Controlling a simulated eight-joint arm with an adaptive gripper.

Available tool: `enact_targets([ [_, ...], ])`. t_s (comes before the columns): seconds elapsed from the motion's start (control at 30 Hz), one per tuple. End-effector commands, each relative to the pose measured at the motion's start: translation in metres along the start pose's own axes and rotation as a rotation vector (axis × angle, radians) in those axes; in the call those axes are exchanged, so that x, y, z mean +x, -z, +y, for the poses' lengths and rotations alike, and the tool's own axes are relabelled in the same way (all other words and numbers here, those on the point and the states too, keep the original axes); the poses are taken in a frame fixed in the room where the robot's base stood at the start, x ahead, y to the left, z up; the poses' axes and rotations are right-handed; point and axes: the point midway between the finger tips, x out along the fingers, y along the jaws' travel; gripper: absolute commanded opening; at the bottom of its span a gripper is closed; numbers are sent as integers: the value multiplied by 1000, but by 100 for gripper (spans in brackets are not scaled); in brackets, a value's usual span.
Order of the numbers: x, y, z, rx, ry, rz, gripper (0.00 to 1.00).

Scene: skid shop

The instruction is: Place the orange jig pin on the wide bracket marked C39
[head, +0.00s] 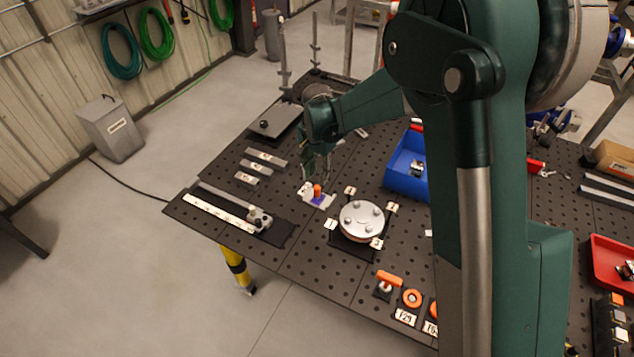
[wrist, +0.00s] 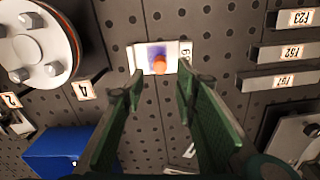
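The orange jig pin (head: 317,190) stands on a small pale plate with a purple patch (head: 325,202), near the middle of the perforated table. In the wrist view the pin (wrist: 159,65) shows from above, on the pale plate (wrist: 172,64). The plate carries a label at its right end that is only partly readable. My gripper (head: 318,168) is above the pin. In the wrist view its green fingers (wrist: 159,78) are spread to both sides, with the pin between and just beyond their tips, apart from both. I cannot read C39 on any bracket.
Three labelled flat bars (head: 258,167) lie left of the pin. A round bolted flange (head: 361,220) stands close on its right. A blue bin (head: 404,165) is behind. An orange-handled clamp (head: 389,279) and an orange ring (head: 412,298) sit near the front edge.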

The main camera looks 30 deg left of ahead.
Motion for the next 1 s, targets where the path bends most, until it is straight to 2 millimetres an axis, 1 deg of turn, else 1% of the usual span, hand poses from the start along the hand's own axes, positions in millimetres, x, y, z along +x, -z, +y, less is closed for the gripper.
enact_targets([
  [0.1, -15, 0, 0, 0, 0, 0, 29],
  [0.33, -33, 0, 0, 0, 0, 0, 29],
  [0.5, -36, 0, 0, 0, 0, 0, 29],
  [1.0, -36, 0, 0, 0, 0, 0, 29],
])
